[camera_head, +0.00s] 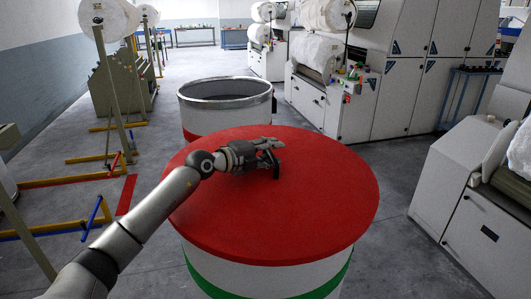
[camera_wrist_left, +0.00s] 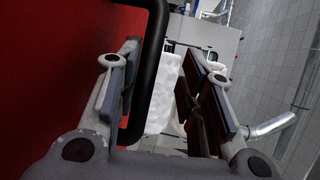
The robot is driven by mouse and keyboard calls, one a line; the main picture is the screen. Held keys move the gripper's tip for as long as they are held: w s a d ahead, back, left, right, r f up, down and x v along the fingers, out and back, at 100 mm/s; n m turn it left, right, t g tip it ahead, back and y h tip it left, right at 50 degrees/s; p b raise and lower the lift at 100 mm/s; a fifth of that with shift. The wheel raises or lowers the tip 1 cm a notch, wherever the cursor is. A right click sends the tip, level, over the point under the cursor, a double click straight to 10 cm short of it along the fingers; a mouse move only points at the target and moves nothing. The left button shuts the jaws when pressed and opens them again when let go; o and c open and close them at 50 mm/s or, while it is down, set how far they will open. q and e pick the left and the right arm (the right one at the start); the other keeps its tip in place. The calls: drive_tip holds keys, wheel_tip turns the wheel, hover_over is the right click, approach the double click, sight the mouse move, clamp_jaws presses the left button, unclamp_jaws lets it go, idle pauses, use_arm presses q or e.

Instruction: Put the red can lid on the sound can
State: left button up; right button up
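The round red can lid (camera_head: 320,205) lies flat on top of a white can with a green band (camera_head: 300,285) in the head view. A black handle (camera_head: 275,163) stands up from the lid. My left gripper (camera_head: 270,150) is over the lid at the handle. In the left wrist view, its fingers (camera_wrist_left: 165,95) are apart, with the black handle (camera_wrist_left: 150,75) between them, close to the left finger. A gap shows between the handle and the right finger. A second can (camera_head: 225,112), open-topped with a metal rim and a red band, stands just behind. My right gripper is out of view.
White carding machines (camera_head: 395,85) stand along the right, one (camera_head: 480,210) near the can. Yellow and blue floor frames (camera_head: 70,230) lie at the left. Grey floor is free between the can and the machines, and down the aisle behind.

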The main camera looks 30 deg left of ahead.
use_arm(q)
drive_tip(key=shift+s+a+r, duration=0.15)
drive_tip(key=shift+s+a, duration=0.1)
drive_tip(key=shift+s, duration=0.2)
drive_tip(key=r+b, duration=0.1)
drive_tip(key=b, duration=0.2)
hover_over(237, 182)
drive_tip(key=w, duration=0.3)
drive_tip(key=shift+d+r, duration=0.2)
drive_tip(key=shift+d, duration=0.2)
drive_tip(key=shift+r+b+v, duration=0.2)
drive_tip(key=shift+b+v, duration=0.3)
drive_tip(key=shift+v, duration=0.95)
drive_tip(key=o, duration=1.5)
drive_tip(key=shift+s, duration=0.1)
